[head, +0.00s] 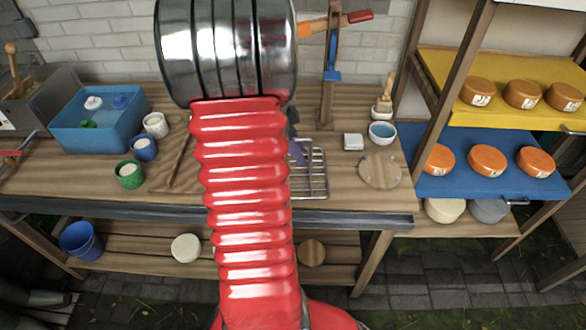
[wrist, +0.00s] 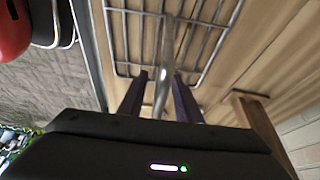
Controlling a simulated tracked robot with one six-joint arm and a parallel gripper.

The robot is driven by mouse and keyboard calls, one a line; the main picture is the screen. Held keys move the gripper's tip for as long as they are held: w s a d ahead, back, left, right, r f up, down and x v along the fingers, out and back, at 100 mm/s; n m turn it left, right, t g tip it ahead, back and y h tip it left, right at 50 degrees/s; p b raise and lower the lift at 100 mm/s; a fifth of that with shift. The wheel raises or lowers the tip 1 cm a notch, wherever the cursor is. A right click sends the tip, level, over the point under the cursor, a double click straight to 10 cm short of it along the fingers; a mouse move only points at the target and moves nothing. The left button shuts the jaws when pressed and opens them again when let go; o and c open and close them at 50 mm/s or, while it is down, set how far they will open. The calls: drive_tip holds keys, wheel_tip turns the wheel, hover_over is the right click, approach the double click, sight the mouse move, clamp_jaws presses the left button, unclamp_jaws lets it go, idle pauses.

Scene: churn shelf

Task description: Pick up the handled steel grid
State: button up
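The handled steel grid (head: 316,181) lies on the wooden workbench, right of my red arm in the head view. Its left part is hidden behind the arm. In the wrist view its thin bars (wrist: 206,38) fill the top middle, and its raised handle (wrist: 164,58) comes toward the camera. My gripper (wrist: 161,76) is open, with one dark finger on each side of the handle and small gaps visible. In the head view my gripper is mostly hidden behind my arm, with a finger just showing over the grid.
A blue tub (head: 100,125) and several small pots stand at left. The bench's front edge (head: 345,217) is close to the grid.

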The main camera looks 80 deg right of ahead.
clamp_jaws()
idle(0.3)
idle(1.1)
